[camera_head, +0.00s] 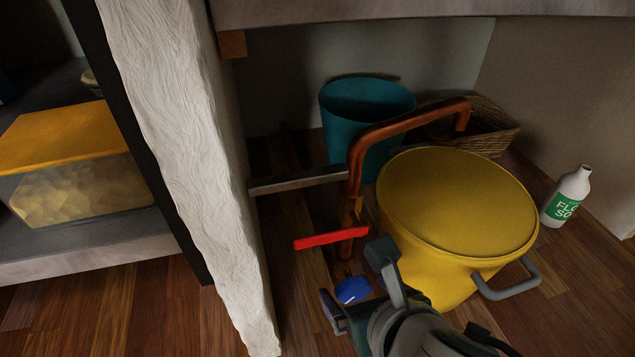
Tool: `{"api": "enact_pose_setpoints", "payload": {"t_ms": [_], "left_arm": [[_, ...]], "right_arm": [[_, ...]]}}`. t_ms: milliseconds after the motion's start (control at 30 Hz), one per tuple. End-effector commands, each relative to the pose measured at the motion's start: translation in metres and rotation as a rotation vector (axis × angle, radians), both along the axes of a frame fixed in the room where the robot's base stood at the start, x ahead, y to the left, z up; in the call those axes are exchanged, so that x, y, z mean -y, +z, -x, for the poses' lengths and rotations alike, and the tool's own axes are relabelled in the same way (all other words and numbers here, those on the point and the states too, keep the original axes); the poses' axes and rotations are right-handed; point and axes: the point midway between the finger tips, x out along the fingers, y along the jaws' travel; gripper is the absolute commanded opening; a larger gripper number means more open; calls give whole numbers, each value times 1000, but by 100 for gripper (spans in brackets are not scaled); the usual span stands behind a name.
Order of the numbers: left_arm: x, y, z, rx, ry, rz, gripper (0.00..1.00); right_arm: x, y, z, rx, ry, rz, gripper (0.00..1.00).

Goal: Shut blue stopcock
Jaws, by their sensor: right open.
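The blue stopcock handle (353,290) shows low in the middle of the head view, below a red lever (331,238) on the copper pipe (357,165). My right gripper (352,277) comes in from the bottom and is open. Its two fingers appear on either side of the blue handle, one at its left and one at its upper right. I cannot tell whether they touch it. Part of the blue handle's mount is hidden by the gripper. My left gripper is not in view.
A yellow lidded pot (455,205) with a grey handle stands close right of the gripper. A teal bucket (345,130), a wicker basket (485,128) and a white bottle (567,195) stand behind. A rough white wall (190,170) bounds the left, the counter (420,8) lies above.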

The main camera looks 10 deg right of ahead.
Motion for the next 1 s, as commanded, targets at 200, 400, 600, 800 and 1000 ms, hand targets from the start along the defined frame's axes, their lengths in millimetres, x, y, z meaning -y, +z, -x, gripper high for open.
{"api": "enact_pose_setpoints", "payload": {"t_ms": [200,400,600,800,1000], "left_arm": [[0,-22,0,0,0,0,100],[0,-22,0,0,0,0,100],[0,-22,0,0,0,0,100],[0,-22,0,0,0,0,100],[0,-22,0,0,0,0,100]], "right_arm": [[0,-17,-15,0,-2,-1,92],[0,-16,-17,-1,-1,0,92],[0,-16,-17,0,-1,0,85],[0,-16,-17,0,-1,0,62],[0,-16,-17,0,-1,0,40]]}}
